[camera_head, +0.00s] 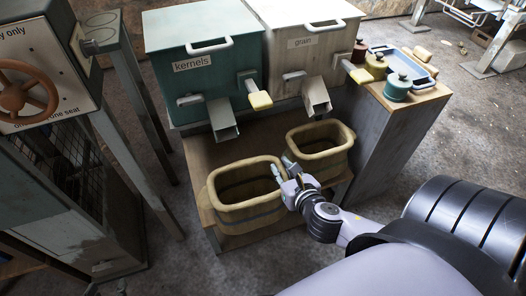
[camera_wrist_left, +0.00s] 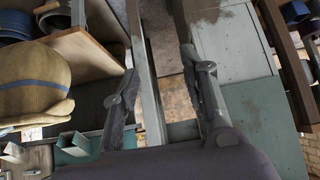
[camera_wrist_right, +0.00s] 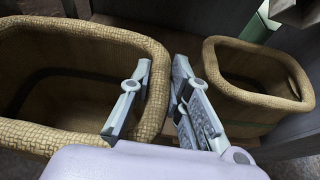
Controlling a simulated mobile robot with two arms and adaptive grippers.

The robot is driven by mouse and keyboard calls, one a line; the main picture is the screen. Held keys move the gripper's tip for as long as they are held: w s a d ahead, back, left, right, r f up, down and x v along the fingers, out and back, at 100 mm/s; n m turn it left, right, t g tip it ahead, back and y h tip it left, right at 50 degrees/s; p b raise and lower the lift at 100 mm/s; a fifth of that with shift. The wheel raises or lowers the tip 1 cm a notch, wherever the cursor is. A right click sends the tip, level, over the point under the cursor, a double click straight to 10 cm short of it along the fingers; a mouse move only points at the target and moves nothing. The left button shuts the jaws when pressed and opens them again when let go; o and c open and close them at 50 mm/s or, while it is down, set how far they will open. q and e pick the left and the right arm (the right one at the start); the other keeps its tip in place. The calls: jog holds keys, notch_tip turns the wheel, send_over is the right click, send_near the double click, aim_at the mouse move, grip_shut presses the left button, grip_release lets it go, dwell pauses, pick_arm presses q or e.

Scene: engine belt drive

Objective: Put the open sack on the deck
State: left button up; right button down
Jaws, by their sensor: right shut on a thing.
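Two open woven sacks show in the head view. The larger left sack (camera_head: 235,212) has a thick tan rim and a darker band. The smaller right sack (camera_head: 322,160) stands beside it, further back. My right gripper (camera_head: 290,180) is shut on the right-hand rim of the larger sack. In the right wrist view one finger is inside this sack (camera_wrist_right: 85,38) and the other outside, beside the smaller sack (camera_wrist_right: 228,95). A wooden platform (camera_head: 205,150) lies under the sacks; I cannot tell whether the held sack touches it. My left gripper (camera_wrist_left: 165,95) is open and empty.
A teal bin labelled kernels (camera_head: 200,75) and a pale bin labelled grain (camera_head: 300,48) stand behind the sacks, with spouts above them. Canisters (camera_head: 397,87) stand on a cabinet at right. A wheel box (camera_head: 28,90) on metal legs is at left.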

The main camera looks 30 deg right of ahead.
pick_arm(q)
jog(key=w+d+r+t+h+b, duration=0.1)
jog(key=w+d+r+t, duration=0.1)
jog(key=w+r+t, duration=0.2)
jog(key=w+d+r+t+h+b, duration=0.2)
jog(key=r+t, duration=0.4)
jog(key=r, duration=0.5)
jog(key=shift+w+m+b, duration=0.3)
jog(key=shift+w, duration=0.55)
pick_arm(e)
jog(key=x, duration=1)
jog(key=shift+w+r, duration=0.25)
jog(key=shift+w, duration=0.2)
pick_arm(q)
jog(key=shift+d, duration=0.1)
pick_arm(e)
jog(key=shift+f, duration=0.15)
jog(key=c, duration=1.5)
grip_release()
